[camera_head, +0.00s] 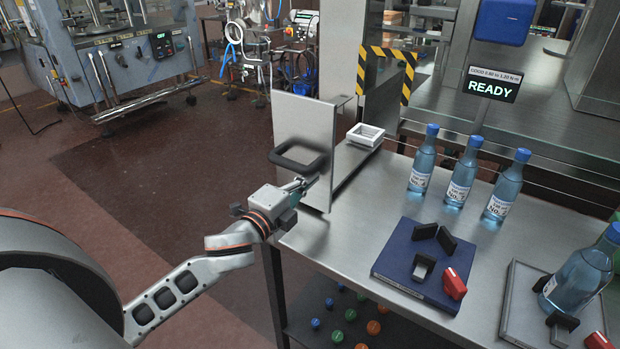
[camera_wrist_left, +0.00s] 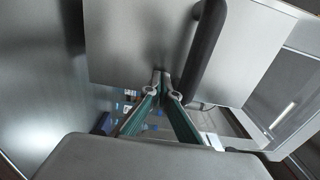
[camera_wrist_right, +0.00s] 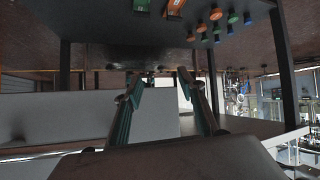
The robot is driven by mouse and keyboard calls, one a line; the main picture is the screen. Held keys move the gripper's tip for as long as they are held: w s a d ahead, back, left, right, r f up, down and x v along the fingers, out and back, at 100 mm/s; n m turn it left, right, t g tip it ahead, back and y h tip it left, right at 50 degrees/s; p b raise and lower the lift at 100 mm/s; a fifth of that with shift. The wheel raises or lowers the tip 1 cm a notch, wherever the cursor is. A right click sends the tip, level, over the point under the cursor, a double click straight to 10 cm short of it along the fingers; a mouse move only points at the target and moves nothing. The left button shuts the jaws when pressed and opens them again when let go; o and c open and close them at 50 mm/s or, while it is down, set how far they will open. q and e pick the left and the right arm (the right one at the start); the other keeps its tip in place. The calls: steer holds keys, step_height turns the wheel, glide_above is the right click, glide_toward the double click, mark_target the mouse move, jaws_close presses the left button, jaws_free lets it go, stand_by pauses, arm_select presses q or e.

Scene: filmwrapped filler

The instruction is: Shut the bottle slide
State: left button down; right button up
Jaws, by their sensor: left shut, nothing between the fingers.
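The bottle slide is an upright metal plate (camera_head: 300,120) at the table's left edge, with a black bar handle (camera_head: 283,158) on its face. My left gripper (camera_head: 307,183) is just below the handle, near the plate. In the left wrist view its fingertips (camera_wrist_left: 161,76) are together and empty; the handle (camera_wrist_left: 206,45) passes to their right, outside them. Whether the tips touch the plate I cannot tell. My right gripper shows only in the right wrist view, its fingers (camera_wrist_right: 160,77) apart and empty, below the table level near the lower shelf.
Several blue-capped bottles (camera_head: 423,160) stand on the metal table. A blue board (camera_head: 400,255) holds black and red pieces; a grey tray (camera_head: 520,300) holds another bottle at right. A white frame (camera_head: 366,135) lies behind the plate. A sign (camera_head: 490,84) reads READY.

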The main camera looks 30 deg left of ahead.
arm_select(q)
steer(key=shift+w, duration=0.25)
arm_select(e)
steer(key=shift+s+f, duration=0.15)
